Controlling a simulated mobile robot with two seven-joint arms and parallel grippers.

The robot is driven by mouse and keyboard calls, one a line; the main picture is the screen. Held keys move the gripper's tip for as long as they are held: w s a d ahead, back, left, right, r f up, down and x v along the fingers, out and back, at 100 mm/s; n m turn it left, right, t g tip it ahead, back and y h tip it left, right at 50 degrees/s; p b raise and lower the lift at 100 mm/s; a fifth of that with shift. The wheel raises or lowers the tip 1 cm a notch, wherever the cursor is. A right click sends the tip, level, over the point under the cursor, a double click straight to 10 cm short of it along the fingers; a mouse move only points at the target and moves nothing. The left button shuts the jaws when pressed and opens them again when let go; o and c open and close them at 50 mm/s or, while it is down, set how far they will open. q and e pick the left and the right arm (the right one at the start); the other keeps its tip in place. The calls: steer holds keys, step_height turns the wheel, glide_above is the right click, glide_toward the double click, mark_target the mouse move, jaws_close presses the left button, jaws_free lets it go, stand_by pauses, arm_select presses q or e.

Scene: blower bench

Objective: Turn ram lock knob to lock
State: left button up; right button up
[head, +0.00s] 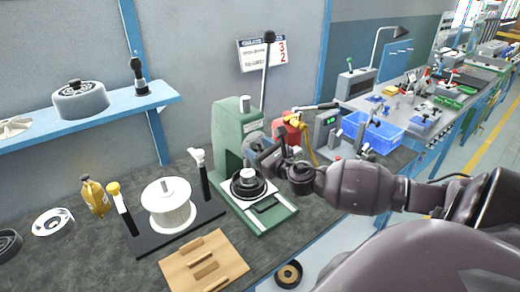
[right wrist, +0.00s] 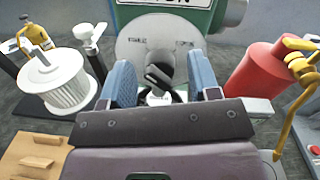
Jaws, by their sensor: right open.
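The green press (head: 228,130) stands on the bench with a long black-tipped lever rising from it. In the right wrist view, a round grey plate (right wrist: 135,48) with small lettering is on its front. The ram lock knob (right wrist: 158,76), dark with a bar-shaped grip, sits before this plate; the bar tilts up to the left. The lettering is too small to read surely. My right gripper (right wrist: 161,78) is open, with one blue-padded finger on each side of the knob; contact is not visible. In the head view my right gripper (head: 262,152) hides the knob. My left gripper is not in view.
A white spool (head: 168,205), a wooden tray (head: 235,264) and a bottle (head: 95,197) are to the left. A blue bin (head: 385,135) is further right.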

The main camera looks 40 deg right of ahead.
steer(key=c, duration=0.9)
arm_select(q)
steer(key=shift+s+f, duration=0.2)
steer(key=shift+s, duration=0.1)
